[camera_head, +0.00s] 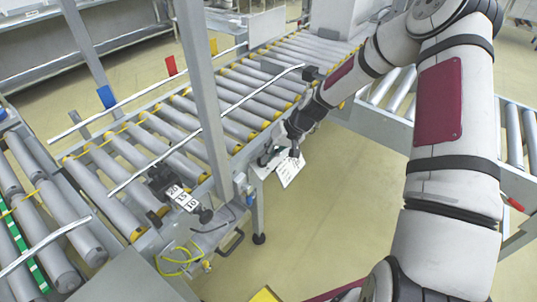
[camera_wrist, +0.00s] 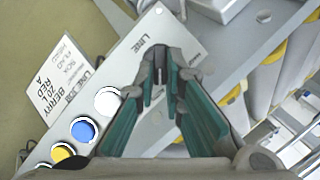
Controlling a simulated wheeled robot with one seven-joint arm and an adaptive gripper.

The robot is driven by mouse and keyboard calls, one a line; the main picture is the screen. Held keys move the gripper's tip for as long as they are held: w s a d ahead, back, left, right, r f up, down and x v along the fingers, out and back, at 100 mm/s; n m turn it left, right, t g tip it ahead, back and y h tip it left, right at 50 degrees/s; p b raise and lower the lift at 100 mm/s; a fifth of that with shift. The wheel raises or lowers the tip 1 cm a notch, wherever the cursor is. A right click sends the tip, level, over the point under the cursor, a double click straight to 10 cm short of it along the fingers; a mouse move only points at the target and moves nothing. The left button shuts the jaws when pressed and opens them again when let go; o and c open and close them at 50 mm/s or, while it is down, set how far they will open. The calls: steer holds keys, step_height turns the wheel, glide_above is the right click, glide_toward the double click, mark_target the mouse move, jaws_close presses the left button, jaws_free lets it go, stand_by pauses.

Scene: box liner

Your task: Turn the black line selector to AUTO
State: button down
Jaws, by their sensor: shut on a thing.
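The black line selector (camera_wrist: 159,77) sits on a light grey control panel (camera_wrist: 137,47). Only a dark piece of it shows between my fingertips in the wrist view. My gripper (camera_wrist: 161,70), with teal-lined fingers, is shut on the selector. In the head view, my gripper (camera_head: 294,143) is at the panel beside the roller conveyor, and the selector is hidden there.
A white button (camera_wrist: 108,100), a blue button (camera_wrist: 84,130) and a yellow button (camera_wrist: 63,152) line the panel left of my fingers. A card (camera_wrist: 58,80) reading "BERRY 20 RED A" hangs by the panel edge. The roller conveyor (camera_head: 190,122) runs behind; open floor lies in front.

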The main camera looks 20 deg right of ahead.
steer(key=shift+s+f, duration=0.15)
steer(key=shift+f, duration=0.05)
steer(key=c, duration=1.7)
jaws_free()
steer(key=shift+r, duration=0.1)
steer(key=n+b, duration=0.1)
steer(key=n, duration=0.1)
steer(key=n+h+b, duration=0.1)
steer(key=n+b, duration=0.1)
steer(key=shift+a+h, duration=0.3)
steer(key=n+t+h+b, duration=0.1)
steer(key=n+b, duration=0.3)
steer(key=shift+a, duration=0.2)
steer(key=s+d+r+h+p, duration=0.1)
steer(key=s+r+p, duration=0.3)
steer(key=r, duration=0.6)
steer(key=s+r+m+h+p, duration=0.1)
steer(key=s+r+p, duration=0.4)
steer(key=r, duration=0.5)
steer(key=s+d+r+h+p, duration=0.1)
steer(key=s+r+p, duration=0.4)
steer(key=r, duration=0.6)
steer(key=shift+s+d+p, duration=0.2)
steer(key=shift+d+p, duration=0.15)
steer(key=shift+p, duration=0.55)
